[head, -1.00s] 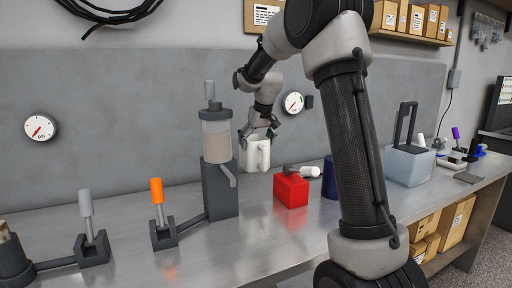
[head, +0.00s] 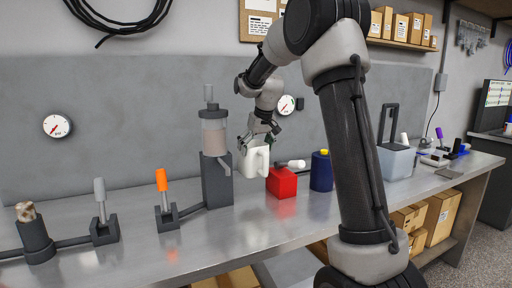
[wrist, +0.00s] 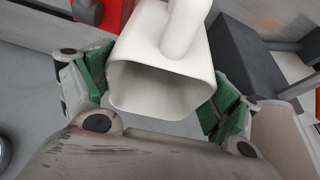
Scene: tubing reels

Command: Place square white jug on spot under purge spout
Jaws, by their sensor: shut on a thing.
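The square white jug (head: 254,163) is upright just to the right of the purge stand (head: 217,182) in the head view. My gripper (head: 262,136) is shut on it from above. In the wrist view the white jug (wrist: 165,80) shows its open mouth and handle between the green finger pads of my gripper (wrist: 155,95). The grey purge spout (head: 226,166) slants down from the stand toward the jug's left side. I cannot tell whether the jug's base touches the bench. The spot under the spout cannot be made out.
A red box (head: 281,184) with a white-ended handle stands right of the jug, and a dark blue container (head: 321,172) beyond it. An orange-handled lever (head: 162,182) is left of the stand. The front of the metal bench (head: 200,240) is clear.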

